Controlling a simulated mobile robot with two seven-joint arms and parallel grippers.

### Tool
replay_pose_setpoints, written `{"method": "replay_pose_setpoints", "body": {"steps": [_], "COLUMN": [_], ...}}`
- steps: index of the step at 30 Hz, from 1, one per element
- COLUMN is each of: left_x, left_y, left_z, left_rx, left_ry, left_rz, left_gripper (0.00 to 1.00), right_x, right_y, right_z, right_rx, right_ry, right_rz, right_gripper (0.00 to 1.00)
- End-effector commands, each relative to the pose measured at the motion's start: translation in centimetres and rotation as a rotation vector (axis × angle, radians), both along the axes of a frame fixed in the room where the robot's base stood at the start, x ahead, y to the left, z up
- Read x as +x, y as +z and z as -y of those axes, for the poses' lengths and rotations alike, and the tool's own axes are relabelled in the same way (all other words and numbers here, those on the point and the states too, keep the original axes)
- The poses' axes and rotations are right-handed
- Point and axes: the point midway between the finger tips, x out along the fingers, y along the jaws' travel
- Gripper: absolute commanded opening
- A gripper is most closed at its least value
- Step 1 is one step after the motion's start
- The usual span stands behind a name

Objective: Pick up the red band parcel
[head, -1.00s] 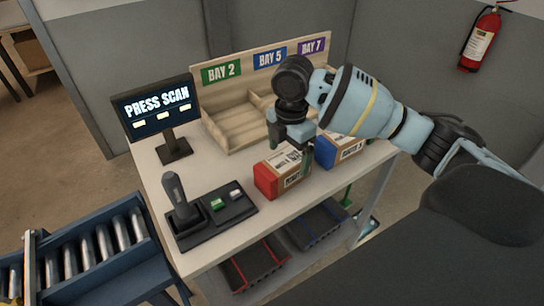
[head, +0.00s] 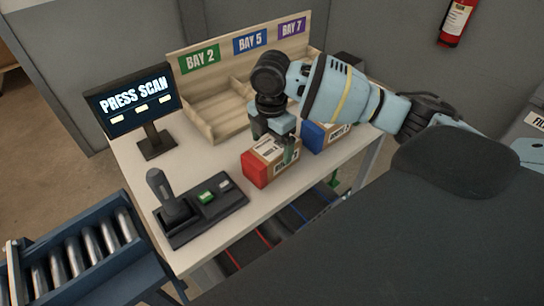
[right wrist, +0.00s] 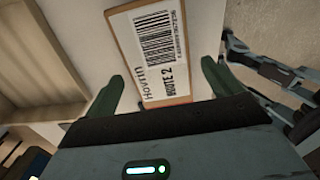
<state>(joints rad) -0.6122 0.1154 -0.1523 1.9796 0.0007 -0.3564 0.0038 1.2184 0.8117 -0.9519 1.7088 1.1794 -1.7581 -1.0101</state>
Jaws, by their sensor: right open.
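The red band parcel (head: 255,171) is a brown box with a red end and a white label on top. It lies on the white table, right of the scan controls. My right gripper (head: 273,142) is directly over it, pointing down, with its green fingers apart. In the right wrist view the parcel's top (right wrist: 160,50), with a barcode and "ROUTE 2", shows between the two open fingers (right wrist: 163,88). I cannot tell how far down its sides the fingers reach. My left gripper is not seen in the head view.
A blue-banded parcel (head: 314,136) stands close on the right. A wooden bay rack (head: 208,113) is behind. The "PRESS SCAN" screen (head: 134,100) and a control panel (head: 200,212) with scanner are left. A roller conveyor (head: 75,255) is at lower left.

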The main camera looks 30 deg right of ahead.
Motion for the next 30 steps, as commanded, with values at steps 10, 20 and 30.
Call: {"method": "replay_pose_setpoints", "body": {"steps": [10, 20, 30], "left_x": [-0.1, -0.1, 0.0], "left_y": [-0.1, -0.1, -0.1], "left_z": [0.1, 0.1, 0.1], "left_rx": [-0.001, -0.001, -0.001], "left_ry": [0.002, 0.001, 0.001], "left_rz": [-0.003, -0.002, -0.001], "left_gripper": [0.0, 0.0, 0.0], "right_x": [-0.2, -0.1, -0.1], "right_y": [-3.8, -3.8, -3.8], "right_z": [0.2, 0.2, 0.2], "right_rx": [-0.001, -0.001, -0.001], "right_ry": [0.0, 0.0, 0.0], "right_rz": [-0.001, 0.0, 0.001], "right_gripper": [0.91, 0.77, 0.32]}}
